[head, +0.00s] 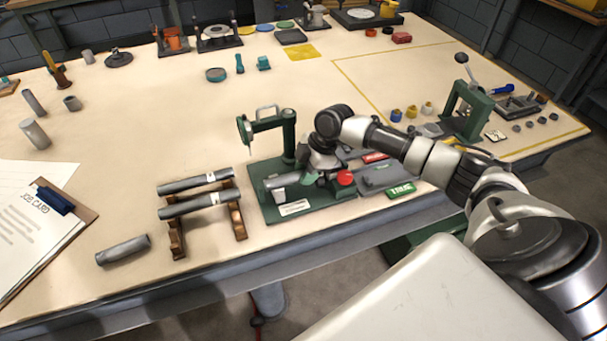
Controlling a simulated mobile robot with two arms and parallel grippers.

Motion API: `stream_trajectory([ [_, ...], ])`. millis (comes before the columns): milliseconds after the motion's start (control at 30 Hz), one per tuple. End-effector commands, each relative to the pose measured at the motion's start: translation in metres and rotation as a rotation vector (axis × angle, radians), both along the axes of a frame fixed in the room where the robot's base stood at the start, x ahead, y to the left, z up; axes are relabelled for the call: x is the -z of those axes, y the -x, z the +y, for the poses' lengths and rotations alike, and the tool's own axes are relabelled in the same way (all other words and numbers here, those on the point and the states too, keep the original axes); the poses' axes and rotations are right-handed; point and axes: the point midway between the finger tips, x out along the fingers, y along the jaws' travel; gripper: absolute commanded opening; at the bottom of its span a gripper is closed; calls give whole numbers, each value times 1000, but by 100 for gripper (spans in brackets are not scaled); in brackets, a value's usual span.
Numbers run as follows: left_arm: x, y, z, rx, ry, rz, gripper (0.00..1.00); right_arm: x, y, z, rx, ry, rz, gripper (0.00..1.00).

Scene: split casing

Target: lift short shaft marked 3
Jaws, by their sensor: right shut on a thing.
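My right gripper (311,177) is over the green fixture (294,209) near the table's front edge. It is shut on a short grey shaft (280,193) whose end sticks out to the left, low over the fixture's base. The fingers and wrist hide much of this shaft, and I cannot read a number on it. I cannot tell whether it still touches the fixture. Two longer grey shafts with small white labels, a rear one (190,184) and a front one (190,206), lie across a wooden rack (238,213). My left gripper is not in view.
A loose grey cylinder (123,250) lies left of the rack. A clipboard (45,225) lies at the far left. The fixture's upright arm (288,135) stands close behind my gripper. A grey plate (385,178) and green TRUE sign (400,189) are to its right.

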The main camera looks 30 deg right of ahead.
Motion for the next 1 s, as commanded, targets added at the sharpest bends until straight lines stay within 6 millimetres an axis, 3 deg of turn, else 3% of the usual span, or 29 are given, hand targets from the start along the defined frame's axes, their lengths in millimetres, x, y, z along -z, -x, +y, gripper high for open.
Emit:
stream_trajectory([
  [467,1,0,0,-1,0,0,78,-10,-2,0,1,-2,-9,0],
  [833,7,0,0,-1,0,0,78,-46,-2,-1,0,-1,-11,0],
  [1000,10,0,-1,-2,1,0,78,-57,15,-19,2,1,-7,0],
])
